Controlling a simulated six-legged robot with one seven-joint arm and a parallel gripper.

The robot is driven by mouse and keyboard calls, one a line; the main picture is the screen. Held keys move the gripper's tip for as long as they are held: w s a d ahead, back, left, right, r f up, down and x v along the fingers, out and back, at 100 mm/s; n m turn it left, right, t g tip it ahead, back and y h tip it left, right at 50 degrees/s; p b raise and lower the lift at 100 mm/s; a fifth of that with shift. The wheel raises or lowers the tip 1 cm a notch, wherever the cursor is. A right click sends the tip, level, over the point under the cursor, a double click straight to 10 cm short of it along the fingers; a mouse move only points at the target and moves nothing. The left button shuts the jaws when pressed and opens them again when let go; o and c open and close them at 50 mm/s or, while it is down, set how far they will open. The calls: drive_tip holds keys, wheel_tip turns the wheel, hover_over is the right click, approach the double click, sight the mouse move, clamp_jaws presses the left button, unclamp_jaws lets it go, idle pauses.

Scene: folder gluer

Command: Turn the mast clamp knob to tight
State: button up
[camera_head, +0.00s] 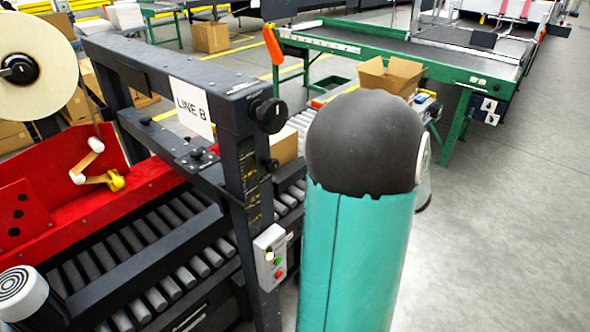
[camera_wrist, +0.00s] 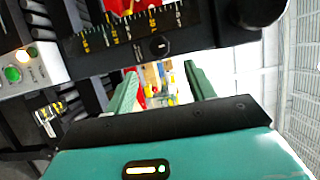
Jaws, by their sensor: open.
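The black mast (camera_head: 250,190) stands upright with a yellow-marked scale, which also shows in the wrist view (camera_wrist: 120,32). A small black knob (camera_head: 272,165) sits on the mast's side. A small dark knob with a white mark (camera_wrist: 160,46) shows on the mast in the wrist view, just above the fingertips in the picture. A larger black knob (camera_head: 270,115) is at the mast top and also shows in the wrist view (camera_wrist: 255,10). No label tells which is the clamp knob. My gripper (camera_wrist: 160,72) is open and empty; my arm hides it in the head view.
A control box (camera_head: 269,257) with coloured buttons is fixed low on the mast. The LINE B crossbar (camera_head: 170,80) and roller conveyor (camera_head: 150,265) lie to the left. A green conveyor table (camera_head: 400,60) with an open carton (camera_head: 388,76) stands behind. Clear floor is at right.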

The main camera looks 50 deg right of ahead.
drive_tip(key=v, duration=0.4)
drive_tip(key=shift+s+d, duration=0.15)
drive_tip(key=shift+s, duration=0.25)
drive_tip(key=w+a+n+g+h, duration=0.1)
drive_tip(key=a+n+g+h, duration=0.2)
drive_tip(key=a, duration=1.3)
drive_tip(key=w+a+n+g+h, duration=0.1)
drive_tip(key=a+n+g+h, duration=0.3)
drive_tip(key=a, duration=1.3)
drive_tip(key=n+g, duration=0.3)
drive_tip(key=n, duration=0.3)
drive_tip(key=shift+a+g, duration=0.3)
drive_tip(key=shift+g, duration=0.1)
drive_tip(key=shift+w, duration=0.1)
